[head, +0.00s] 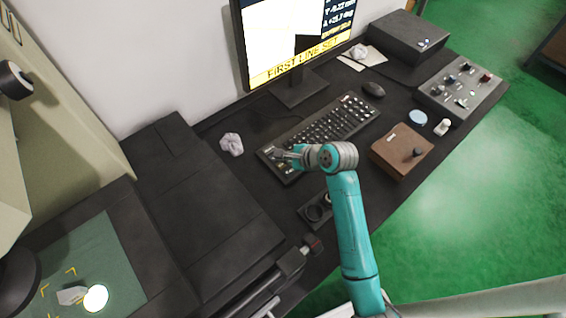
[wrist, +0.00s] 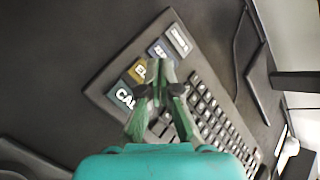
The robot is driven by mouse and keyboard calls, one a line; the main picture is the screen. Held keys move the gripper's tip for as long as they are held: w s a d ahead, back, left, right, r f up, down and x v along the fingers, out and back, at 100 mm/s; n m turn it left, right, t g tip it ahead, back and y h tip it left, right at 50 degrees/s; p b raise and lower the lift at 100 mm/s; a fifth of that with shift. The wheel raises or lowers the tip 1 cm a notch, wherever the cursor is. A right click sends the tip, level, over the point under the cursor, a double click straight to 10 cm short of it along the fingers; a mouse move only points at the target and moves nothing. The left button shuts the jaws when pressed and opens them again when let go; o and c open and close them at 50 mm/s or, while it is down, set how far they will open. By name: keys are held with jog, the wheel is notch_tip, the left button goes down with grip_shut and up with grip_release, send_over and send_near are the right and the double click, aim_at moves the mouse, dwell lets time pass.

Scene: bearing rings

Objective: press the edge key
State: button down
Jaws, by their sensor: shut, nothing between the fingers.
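The black keyboard (head: 325,130) lies on the dark desk, and it also shows in the wrist view (wrist: 215,110). A row of large labelled keys runs along its near end. In the wrist view one reads "CAL" (wrist: 124,97). Beside it is a yellow-brown key (wrist: 138,71), its lettering partly hidden by my fingers. Then come a blue-grey key (wrist: 157,50) and one with white bars (wrist: 180,40). No key's full "edge" label is readable. My gripper (wrist: 158,86) is shut and empty, over the labelled keys; it also shows in the head view (head: 284,154). I cannot tell whether its tips touch a key.
A monitor (head: 297,75) behind the keyboard reads "FIRST LINE SET". Crumpled paper (head: 231,144) lies left of the keyboard and a mouse (head: 373,89) beyond its right end. A brown box with a knob (head: 402,150) and a grey control panel (head: 462,88) stand to the right.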

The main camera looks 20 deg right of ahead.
aim_at(284, 165)
jog(key=shift+f, duration=0.15)
jog(key=shift+f, duration=0.25)
jog(key=shift+f, duration=0.35)
dwell(0.9)
jog(key=shift+r, duration=0.75)
jog(key=shift+r, duration=2.5)
